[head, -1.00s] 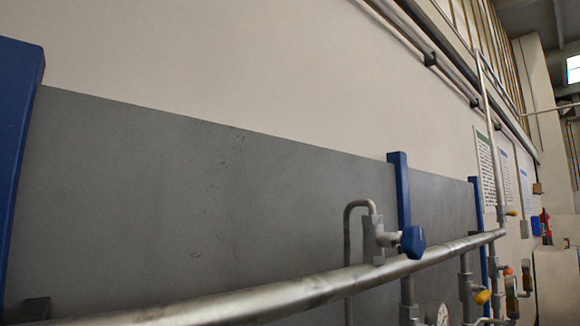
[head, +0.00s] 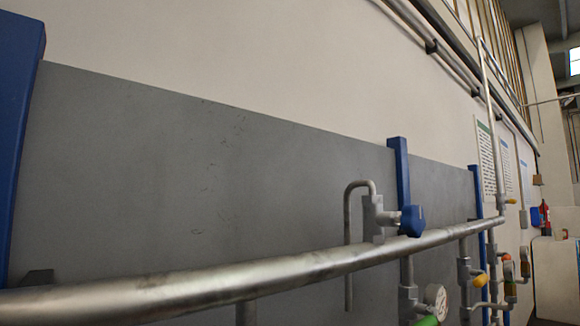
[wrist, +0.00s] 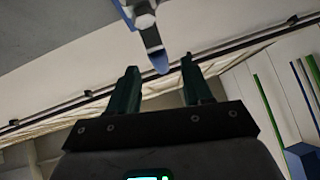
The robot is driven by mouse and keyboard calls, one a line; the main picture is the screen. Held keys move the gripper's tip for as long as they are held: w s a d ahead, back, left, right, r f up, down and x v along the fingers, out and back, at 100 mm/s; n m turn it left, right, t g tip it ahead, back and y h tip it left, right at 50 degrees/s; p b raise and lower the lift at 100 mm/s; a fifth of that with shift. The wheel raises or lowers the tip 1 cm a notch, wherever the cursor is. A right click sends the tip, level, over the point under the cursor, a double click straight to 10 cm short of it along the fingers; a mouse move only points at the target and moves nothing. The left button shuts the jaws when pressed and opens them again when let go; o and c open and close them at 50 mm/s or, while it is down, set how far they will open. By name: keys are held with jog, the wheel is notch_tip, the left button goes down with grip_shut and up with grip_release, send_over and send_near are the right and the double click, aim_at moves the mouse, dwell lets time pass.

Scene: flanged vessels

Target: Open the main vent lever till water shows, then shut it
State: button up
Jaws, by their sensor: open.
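The vent valve (head: 373,218) stands on top of the long steel pipe in the head view. Its blue lever (head: 412,221) points towards the camera and looks foreshortened. A bent thin outlet tube (head: 348,240) runs from the valve down behind the pipe; no water shows at it. In the wrist view, a blue-tipped lever (wrist: 159,62), seemingly the same one, reaches in from the top. My gripper (wrist: 160,66) is open, with its two dark green fingers on either side of the lever's tip. Gaps show on both sides. My gripper is out of the head view.
The steel pipe (head: 270,272) crosses the whole front of the head view. Below it are a gauge (head: 436,297) and, to the right, several valves with yellow or orange handles (head: 480,280). Blue posts (head: 398,170) stand against the grey wall panel (head: 190,170).

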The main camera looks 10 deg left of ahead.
jog(key=shift+v, duration=1.85)
dwell(0.5)
